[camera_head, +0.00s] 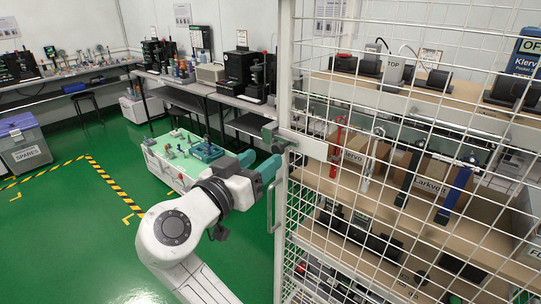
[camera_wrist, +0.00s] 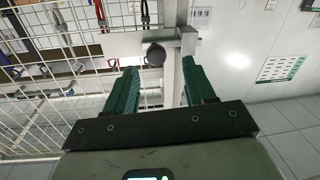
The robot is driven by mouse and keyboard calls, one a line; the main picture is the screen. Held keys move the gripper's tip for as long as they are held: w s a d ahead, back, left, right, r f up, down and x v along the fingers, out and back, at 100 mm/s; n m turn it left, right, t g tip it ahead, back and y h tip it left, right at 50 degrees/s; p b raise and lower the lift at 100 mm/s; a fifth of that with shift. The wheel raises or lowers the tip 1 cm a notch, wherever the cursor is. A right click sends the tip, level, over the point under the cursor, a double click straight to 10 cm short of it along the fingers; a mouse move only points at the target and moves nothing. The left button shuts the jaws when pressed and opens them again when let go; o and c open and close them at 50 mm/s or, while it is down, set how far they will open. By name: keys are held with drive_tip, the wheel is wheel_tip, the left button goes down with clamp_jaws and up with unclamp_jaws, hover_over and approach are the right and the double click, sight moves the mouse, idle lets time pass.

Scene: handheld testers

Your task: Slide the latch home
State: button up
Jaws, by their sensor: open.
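The latch (camera_head: 292,142) is a bolt with a dark round knob, mounted on a pale plate (camera_head: 313,147) at the white frame post of the mesh cage door. In the wrist view the knob (camera_wrist: 155,54) sits on a pale horizontal bar (camera_wrist: 122,46) that reaches toward a silver bracket (camera_wrist: 188,41) on the post. My gripper (camera_head: 264,166) is open and empty, with teal fingers just left of and below the latch. In the wrist view the fingers (camera_wrist: 160,86) stand apart, with the knob beyond their tips and between them. No contact with the knob shows.
White mesh (camera_head: 420,120) covers shelves of devices and boxes on the right. A door handle (camera_head: 275,205) hangs below the latch, close to my gripper. A cart with tools (camera_head: 165,170) stands behind my arm. Green floor (camera_head: 70,230) is open at left.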

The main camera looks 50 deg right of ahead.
drive_tip(key=shift+s+a, duration=0.15)
drive_tip(key=shift+a, duration=1.05)
drive_tip(key=shift+s+a, duration=0.15)
drive_tip(key=shift+a, duration=1)
drive_tip(key=s+d+f+n+y, duration=0.2)
drive_tip(key=s+f+n+y, duration=0.1)
drive_tip(key=f, duration=0.5)
drive_tip(key=s+d+f+n+y+p, duration=0.1)
drive_tip(key=s+d+f+n+y, duration=0.15)
drive_tip(key=f, duration=0.45)
drive_tip(key=s+d+f+n+y, duration=0.1)
drive_tip(key=s+f+n+y, duration=0.25)
drive_tip(key=f, duration=0.45)
drive_tip(key=s+a+f+n+y, duration=0.2)
drive_tip(key=s+a+f+y, duration=0.2)
drive_tip(key=s+f, duration=0.2)
drive_tip(key=s+a+f+n+g+y+p, duration=0.1)
drive_tip(key=s+a+f+n+y, duration=0.2)
drive_tip(key=s+f, duration=0.3)
drive_tip(key=s+y, duration=0.1)
drive_tip(key=s, duration=0.2)
drive_tip(key=shift+a+g+y+p, duration=0.3)
drive_tip(key=shift+a, duration=0.05)
